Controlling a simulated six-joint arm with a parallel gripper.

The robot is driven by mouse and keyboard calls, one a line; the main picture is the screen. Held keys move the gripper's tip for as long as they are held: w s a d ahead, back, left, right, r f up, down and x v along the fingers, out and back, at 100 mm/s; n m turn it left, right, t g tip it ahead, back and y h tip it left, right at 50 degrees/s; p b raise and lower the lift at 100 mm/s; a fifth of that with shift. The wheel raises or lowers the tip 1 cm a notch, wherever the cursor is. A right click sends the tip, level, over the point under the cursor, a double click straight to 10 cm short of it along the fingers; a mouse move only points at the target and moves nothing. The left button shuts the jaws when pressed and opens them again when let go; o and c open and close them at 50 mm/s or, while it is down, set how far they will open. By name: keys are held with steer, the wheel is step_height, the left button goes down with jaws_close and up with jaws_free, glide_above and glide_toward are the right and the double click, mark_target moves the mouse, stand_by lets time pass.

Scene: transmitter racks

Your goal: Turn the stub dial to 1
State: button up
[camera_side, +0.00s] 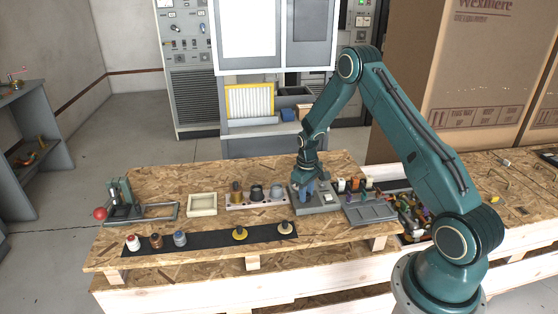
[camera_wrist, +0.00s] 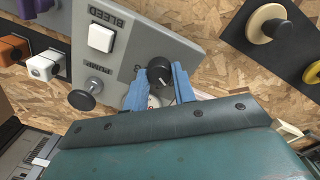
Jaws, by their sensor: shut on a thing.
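The stub dial (camera_wrist: 159,71) is a small round black knob with a white pointer line, on a grey control panel (camera_wrist: 180,47). My gripper (camera_wrist: 161,80) has its two blue fingers shut on the dial, one on each side. Part of a white face with a red mark shows below the knob; the fingers hide most of the scale and I cannot read the pointed number. In the side view my gripper (camera_side: 308,189) points down over the panel (camera_side: 326,206) and hides the dial.
The panel also carries a white BLEED button (camera_wrist: 101,37) and a PUMP plunger knob (camera_wrist: 84,97). A rack of knobs (camera_side: 257,197) stands left of the panel, a grey tray (camera_side: 372,213) right. A black strip (camera_side: 208,240) with several pegs lies in front.

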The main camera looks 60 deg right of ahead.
steer(key=shift+m, duration=0.4)
steer(key=m, duration=0.3)
steer(key=shift+d+m, duration=0.1)
steer(key=shift+m, duration=1.9)
steer(key=o, duration=1)
step_height(320, 180, up, 14)
steer(key=shift+w+a, duration=0.2)
